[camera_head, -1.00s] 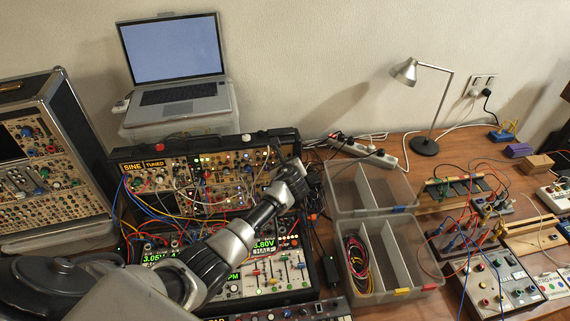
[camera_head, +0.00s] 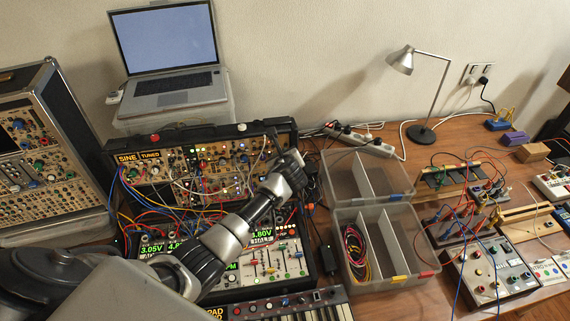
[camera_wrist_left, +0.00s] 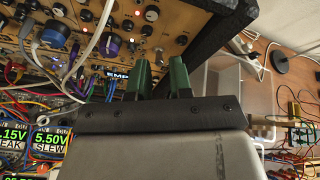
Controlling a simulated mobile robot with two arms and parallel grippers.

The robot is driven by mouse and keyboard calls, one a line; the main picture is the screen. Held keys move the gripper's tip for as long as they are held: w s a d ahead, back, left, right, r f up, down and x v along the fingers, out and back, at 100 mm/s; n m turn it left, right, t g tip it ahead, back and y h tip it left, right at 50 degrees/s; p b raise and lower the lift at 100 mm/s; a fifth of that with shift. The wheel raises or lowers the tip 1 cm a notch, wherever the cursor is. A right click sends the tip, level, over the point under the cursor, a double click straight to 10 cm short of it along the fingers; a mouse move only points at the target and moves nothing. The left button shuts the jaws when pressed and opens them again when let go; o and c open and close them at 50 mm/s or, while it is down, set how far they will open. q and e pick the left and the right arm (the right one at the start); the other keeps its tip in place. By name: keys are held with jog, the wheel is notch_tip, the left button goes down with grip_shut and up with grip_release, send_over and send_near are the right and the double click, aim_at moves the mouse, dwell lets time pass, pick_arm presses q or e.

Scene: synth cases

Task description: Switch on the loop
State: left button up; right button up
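I cannot read any loop label, so I cannot tell which control is the loop switch. My left gripper (camera_head: 290,165) is over the case's lower right corner in the head view. In the left wrist view its two green fingers (camera_wrist_left: 162,80) are apart with nothing visible between them, in front of the panel's knobs and part of a label, "EMP". My right gripper is not in view.
A laptop (camera_head: 170,60) stands behind the case. Clear divided bins (camera_head: 400,265), one holding cables, lie to the right, with a power strip (camera_head: 360,140) and a lamp (camera_head: 420,135) behind. A keyboard (camera_head: 290,308) sits at the front.

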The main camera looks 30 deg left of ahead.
pick_arm(q)
jog(key=b+v, duration=0.1)
jog(key=v, duration=0.8)
jog(key=shift+a+f, duration=0.1)
dwell(0.3)
